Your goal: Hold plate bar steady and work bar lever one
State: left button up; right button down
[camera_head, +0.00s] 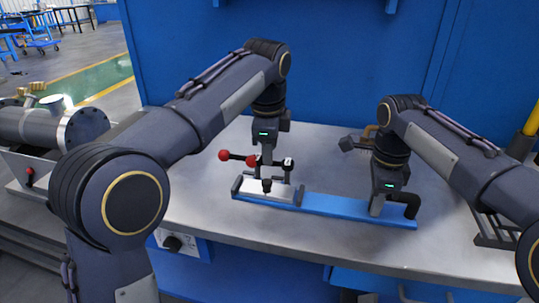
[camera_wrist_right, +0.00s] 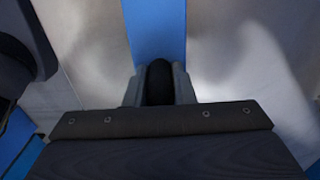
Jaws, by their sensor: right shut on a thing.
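The blue plate bar (camera_head: 335,205) lies along the table's front part. A white block (camera_head: 262,190) between dark end brackets sits at its left end. A clamp with a lever (camera_head: 238,157) stands there, with red balls at the left. My left gripper (camera_head: 266,160) points down over this clamp; its fingers mix with the clamp parts, so I cannot tell whether they grip. My right gripper (camera_head: 378,207) is at the bar's right end, shut on a black handle (camera_head: 410,203). In the right wrist view the handle (camera_wrist_right: 160,83) sits between both fingers, with the blue bar (camera_wrist_right: 156,30) beyond.
The grey table (camera_head: 200,205) has bare room in front of and behind the bar. A blue wall (camera_head: 340,60) stands close behind. A flanged metal cylinder (camera_head: 40,127) is at the far left. A dark rack (camera_head: 492,230) lies at the right.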

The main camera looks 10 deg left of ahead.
pick_arm(q)
jog(key=shift+w+f, duration=0.25)
jog(key=shift+f, duration=1.05)
grip_shut()
